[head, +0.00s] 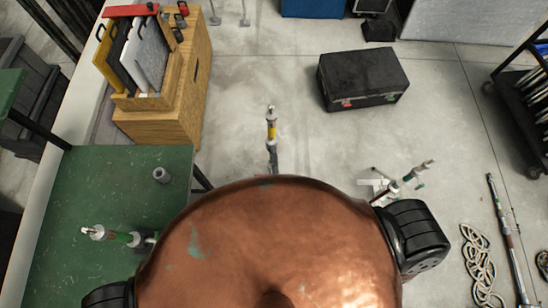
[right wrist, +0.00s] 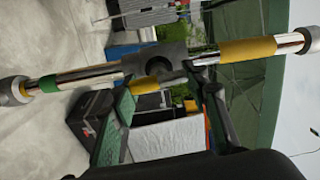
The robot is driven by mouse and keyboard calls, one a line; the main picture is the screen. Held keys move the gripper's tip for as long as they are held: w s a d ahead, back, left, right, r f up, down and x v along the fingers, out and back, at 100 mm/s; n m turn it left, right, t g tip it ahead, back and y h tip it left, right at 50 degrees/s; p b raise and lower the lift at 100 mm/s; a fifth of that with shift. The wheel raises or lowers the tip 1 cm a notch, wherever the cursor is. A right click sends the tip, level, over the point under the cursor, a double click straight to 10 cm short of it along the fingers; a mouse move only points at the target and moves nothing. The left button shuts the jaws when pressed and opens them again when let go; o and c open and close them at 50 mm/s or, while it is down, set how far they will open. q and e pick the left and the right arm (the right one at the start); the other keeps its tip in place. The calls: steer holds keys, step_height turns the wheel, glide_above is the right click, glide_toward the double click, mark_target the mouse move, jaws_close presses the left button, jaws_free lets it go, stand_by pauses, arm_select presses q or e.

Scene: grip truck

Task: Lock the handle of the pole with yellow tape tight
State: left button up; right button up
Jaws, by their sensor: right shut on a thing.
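The pole with yellow tape (head: 271,130) shows in the head view as a chrome rod with a yellow band, just beyond my copper body, which hides its lower part. In the right wrist view the pole (right wrist: 98,73) runs across the picture, with yellow tape (right wrist: 248,50) right of its dark clamp. My right gripper (right wrist: 160,68) is shut at the dark clamp and handle (right wrist: 155,62). The fingers hide part of the handle, so I cannot tell how tight it is. My left gripper is not in view.
A pole with red and green tape (head: 405,182) is at right. A green table (head: 110,185) at left holds another pole (head: 110,236) and a small grey cylinder (head: 161,175). A black case (head: 363,77) stands on the floor beyond.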

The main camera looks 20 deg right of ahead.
steer(key=m+b, duration=0.1)
steer(key=m, duration=0.1)
steer(key=m+b, duration=0.1)
steer(key=m, duration=0.1)
steer(key=shift+f+m, duration=0.2)
steer(key=shift+m, duration=0.2)
steer(key=m+b, duration=0.1)
steer(key=m, duration=0.2)
steer(key=shift+f+m+b, duration=0.1)
steer(key=shift+m+b, duration=0.2)
steer(key=shift+b, duration=0.1)
steer(key=m+b, duration=0.2)
steer(key=m, duration=0.2)
steer(key=shift+a, duration=0.1)
steer(key=shift+a+m+b, duration=0.1)
steer(key=shift+m+b, duration=0.8)
steer(key=shift+m, duration=0.5)
steer(key=shift+w, duration=0.1)
steer(key=o, duration=1.2)
